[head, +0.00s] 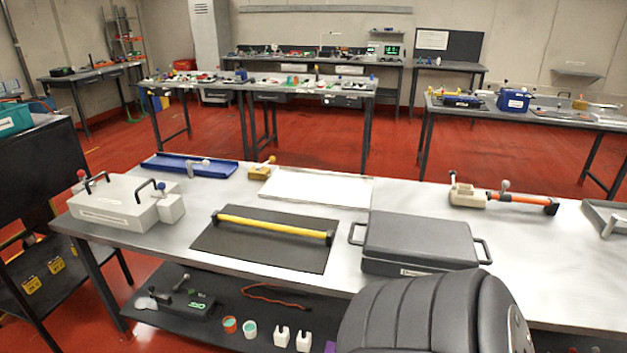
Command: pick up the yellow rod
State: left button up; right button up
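The yellow rod (270,226) lies across a dark mat (235,248) on the metal table in the head view. It has black ends and slants slightly down to the right. Nothing covers it. Neither of my grippers shows in the head view.
A grey lidded case (420,240) stands right of the mat, and a light grey box with handles (118,203) stands left. Behind are a blue tray (188,166) and a white panel (316,187). An orange-and-black tool (515,198) lies at right. A black padded shape (430,318) blocks part of the front edge.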

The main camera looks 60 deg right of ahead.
aim_at(217, 217)
jog(key=z, duration=1.65)
